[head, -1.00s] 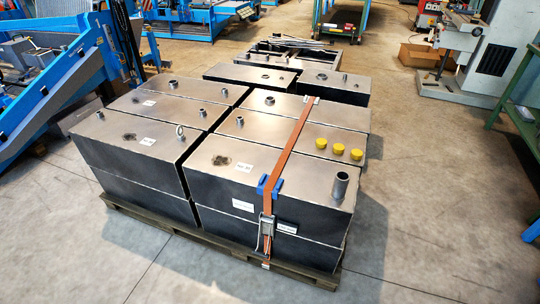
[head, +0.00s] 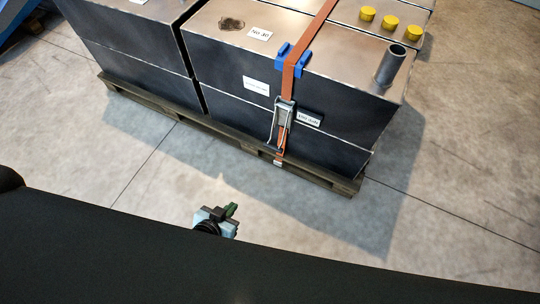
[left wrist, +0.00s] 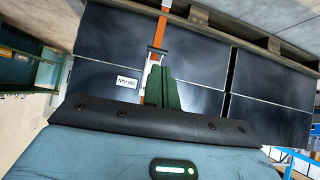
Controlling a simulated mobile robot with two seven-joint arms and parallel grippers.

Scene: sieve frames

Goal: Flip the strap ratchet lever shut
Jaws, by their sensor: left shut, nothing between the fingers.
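The strap ratchet (head: 284,116) is a grey metal buckle on the orange strap (head: 296,62), against the front face of the dark steel boxes. Its lever (head: 272,138) appears to hang down and stand out from the face, but its exact angle is hard to tell. My left gripper (head: 231,210) is in front of the pallet, lower and left of the ratchet, apart from it. In the left wrist view its green fingers (left wrist: 167,88) are together and empty. There they partly cover the ratchet (left wrist: 153,62). My right gripper is not in view.
The boxes (head: 225,85) stand on a wooden pallet (head: 218,135). Blue edge protectors (head: 302,66) sit under the strap at the top edge. A pipe stub (head: 390,66) and yellow caps (head: 391,22) are on top. The concrete floor before the pallet is clear.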

